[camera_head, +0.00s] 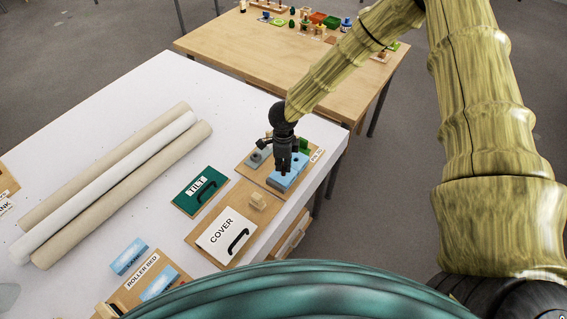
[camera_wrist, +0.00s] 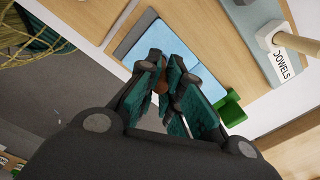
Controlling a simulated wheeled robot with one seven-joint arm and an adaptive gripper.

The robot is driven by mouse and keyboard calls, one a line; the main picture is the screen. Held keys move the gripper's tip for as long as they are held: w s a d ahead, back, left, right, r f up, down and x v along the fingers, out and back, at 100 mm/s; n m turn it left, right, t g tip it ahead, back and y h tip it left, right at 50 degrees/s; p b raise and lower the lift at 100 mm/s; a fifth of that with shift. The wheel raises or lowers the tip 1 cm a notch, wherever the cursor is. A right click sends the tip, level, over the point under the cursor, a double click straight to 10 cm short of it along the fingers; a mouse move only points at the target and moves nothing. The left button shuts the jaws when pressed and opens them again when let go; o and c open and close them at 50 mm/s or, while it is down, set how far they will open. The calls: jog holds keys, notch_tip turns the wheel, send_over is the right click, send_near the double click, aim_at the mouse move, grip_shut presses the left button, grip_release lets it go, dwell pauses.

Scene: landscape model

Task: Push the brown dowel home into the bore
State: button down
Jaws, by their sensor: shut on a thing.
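My gripper (camera_head: 284,170) points down over a light blue block (camera_head: 290,177) on a wooden board at the table's right end. In the wrist view my gripper (camera_wrist: 165,88) has its dark teal fingers closed around the brown dowel (camera_wrist: 162,84), of which only a small brown part shows between them. The light blue block (camera_wrist: 185,45) lies under the fingertips in that view. The bore is hidden by the fingers, so I cannot tell how far the dowel is in it. The dowel cannot be made out in the head view.
A green piece (camera_wrist: 232,108) stands beside the blue block. A grey piece (camera_wrist: 268,36) holds a pale dowel (camera_wrist: 298,43) near the DOWELS label. A TILT panel (camera_head: 200,191), a COVER panel (camera_head: 226,236) and long rolls (camera_head: 120,190) lie on the white table.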

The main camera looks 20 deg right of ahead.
jog(key=shift+f, duration=0.25)
jog(key=c, duration=1.5)
grip_release()
notch_tip(320, 180, up, 12)
